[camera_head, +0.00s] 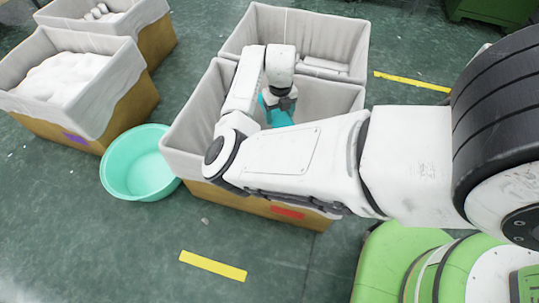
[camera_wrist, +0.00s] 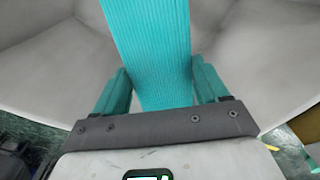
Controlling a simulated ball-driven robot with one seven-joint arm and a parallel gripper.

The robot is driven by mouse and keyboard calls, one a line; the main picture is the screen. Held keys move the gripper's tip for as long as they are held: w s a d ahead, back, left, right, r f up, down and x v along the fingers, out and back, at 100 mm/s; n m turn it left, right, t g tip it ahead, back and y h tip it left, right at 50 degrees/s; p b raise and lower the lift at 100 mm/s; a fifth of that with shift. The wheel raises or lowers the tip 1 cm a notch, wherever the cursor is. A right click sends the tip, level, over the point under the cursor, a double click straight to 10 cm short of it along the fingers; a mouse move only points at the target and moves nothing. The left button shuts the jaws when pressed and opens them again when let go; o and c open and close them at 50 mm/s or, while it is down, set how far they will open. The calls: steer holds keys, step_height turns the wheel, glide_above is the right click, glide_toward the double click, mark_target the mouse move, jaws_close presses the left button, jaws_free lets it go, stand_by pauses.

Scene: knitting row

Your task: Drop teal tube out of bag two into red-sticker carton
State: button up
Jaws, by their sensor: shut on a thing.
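The teal tube (camera_wrist: 150,45), with a ribbed knit look, stands between my gripper's fingers (camera_wrist: 160,88) in the wrist view. My gripper (camera_head: 277,105) is shut on it, and the tube runs away from the palm toward pale liner walls. In the head view my gripper points down into the opening of the carton with the red sticker (camera_head: 288,213). A little teal shows below the wrist there; most of the tube is hidden by my arm. The carton has a grey liner (camera_head: 190,125) folded over its rim. I cannot tell which carton holds bag two.
Another lined carton (camera_head: 325,40) stands behind, with pale items inside. At left is a purple-sticker carton (camera_head: 75,137) full of white material, with another (camera_head: 157,35) behind it. A turquoise basin (camera_head: 140,165) sits between.

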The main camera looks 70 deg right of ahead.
steer(key=shift+f, duration=0.25)
steer(key=o, duration=1)
steer(key=shift+o, duration=0.2)
step_height(320, 180, up, 11)
steer(key=p, duration=0.4)
steer(key=shift+s+f, duration=0.1)
